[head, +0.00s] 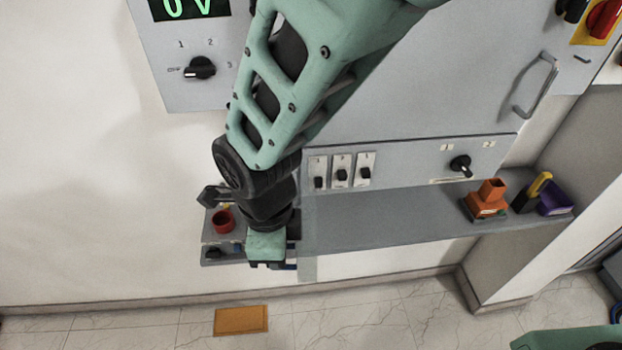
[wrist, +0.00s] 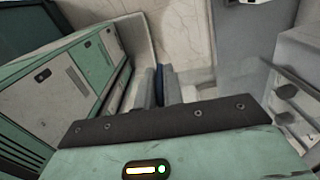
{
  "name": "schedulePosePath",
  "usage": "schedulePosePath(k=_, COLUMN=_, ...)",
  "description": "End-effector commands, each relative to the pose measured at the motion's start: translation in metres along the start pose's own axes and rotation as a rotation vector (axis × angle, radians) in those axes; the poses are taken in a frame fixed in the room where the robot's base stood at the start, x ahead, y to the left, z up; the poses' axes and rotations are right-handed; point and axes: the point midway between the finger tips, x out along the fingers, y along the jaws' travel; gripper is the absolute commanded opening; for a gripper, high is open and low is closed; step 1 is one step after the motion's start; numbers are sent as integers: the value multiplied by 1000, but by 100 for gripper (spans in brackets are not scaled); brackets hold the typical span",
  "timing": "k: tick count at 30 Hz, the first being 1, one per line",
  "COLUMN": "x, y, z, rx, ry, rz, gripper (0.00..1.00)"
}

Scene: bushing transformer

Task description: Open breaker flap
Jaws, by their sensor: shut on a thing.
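My gripper (head: 288,265) is low in front of the wall cabinet, at the left end of the grey ledge. In the wrist view its two grey fingers (wrist: 161,88) are close together, shut on a narrow dark blue piece (wrist: 161,72). I cannot tell whether this piece belongs to the breaker flap. Three black breaker switches (head: 342,175) show uncovered on the lower panel, to the right of my wrist. A narrow pale grey strip (head: 308,262) hangs just right of my gripper; I cannot tell if it is the flap. My arm hides the panel's left end.
The grey ledge (head: 390,228) holds an orange block-like device (head: 488,200) and a yellow and purple item (head: 548,198) at its right. A box with a red button (head: 223,219) sits left of my wrist. A rotary knob (head: 460,165) is right of the breakers.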

Motion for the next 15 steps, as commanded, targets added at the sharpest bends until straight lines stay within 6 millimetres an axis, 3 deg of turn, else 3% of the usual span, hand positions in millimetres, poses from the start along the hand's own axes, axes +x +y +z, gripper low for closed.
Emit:
schedulePosePath(k=6, x=-2, y=-8, z=28, rx=-5, ry=-2, rz=0, gripper=0)
schedulePosePath(k=15, x=-2, y=-20, z=47, rx=-5, ry=-4, rz=-3, gripper=0)
